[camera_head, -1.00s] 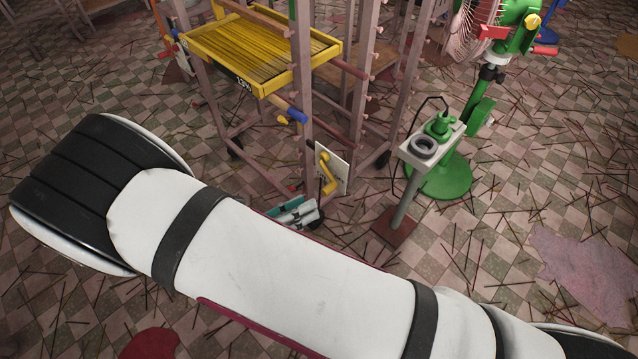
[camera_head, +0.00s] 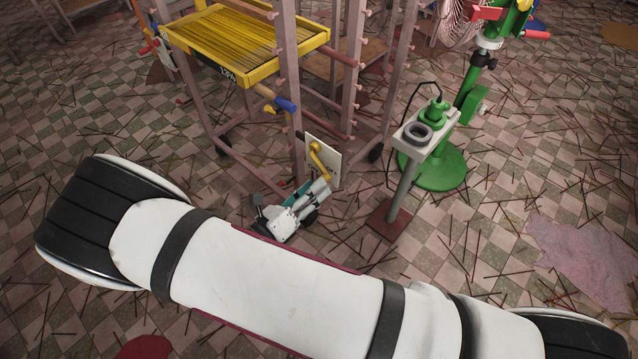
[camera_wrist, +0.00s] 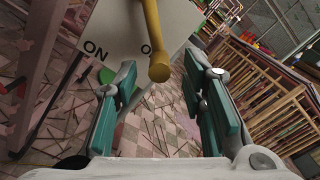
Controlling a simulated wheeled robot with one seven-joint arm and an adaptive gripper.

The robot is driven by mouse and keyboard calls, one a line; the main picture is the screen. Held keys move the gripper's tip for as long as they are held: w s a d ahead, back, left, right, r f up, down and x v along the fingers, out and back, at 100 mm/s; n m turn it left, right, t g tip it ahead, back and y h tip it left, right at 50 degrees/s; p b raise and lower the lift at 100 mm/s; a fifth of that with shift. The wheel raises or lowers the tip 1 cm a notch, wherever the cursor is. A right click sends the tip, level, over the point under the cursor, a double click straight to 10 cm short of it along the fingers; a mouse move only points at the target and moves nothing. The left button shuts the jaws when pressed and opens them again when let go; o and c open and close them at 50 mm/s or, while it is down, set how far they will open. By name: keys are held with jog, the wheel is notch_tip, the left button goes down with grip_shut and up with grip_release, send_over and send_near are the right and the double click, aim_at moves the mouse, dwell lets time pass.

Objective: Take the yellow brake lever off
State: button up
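The yellow brake lever (camera_head: 318,157) is mounted on a white plate (camera_head: 333,160) on the rack's near post. In the wrist view the lever (camera_wrist: 152,35) runs down from the top edge and ends in a round knob. The plate (camera_wrist: 118,28) behind it carries the word "ON" and part of another word. My gripper (camera_wrist: 165,100) has its teal-padded fingers apart with nothing between them. The lever's knob hangs just above and between the fingers in the picture; I see no contact. In the head view my gripper (camera_head: 305,197) is just below the lever, partly hidden by my arm.
The rack holds a yellow tray (camera_head: 245,75). Thin sticks litter the checkered floor. A wooden rack (camera_wrist: 262,85) shows at right in the wrist view.

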jog(key=shift+x, duration=1.45)
grip_shut()
jog(key=shift+s+d+r+n+p, duration=0.2)
jog(key=shift+r+n+p, duration=0.15)
jog(key=shift+n+p, duration=0.25)
jog(key=shift+s+d+r+n+p, duration=0.15)
jog(key=shift+r+n+p, duration=0.15)
jog(key=shift+n+p, duration=0.25)
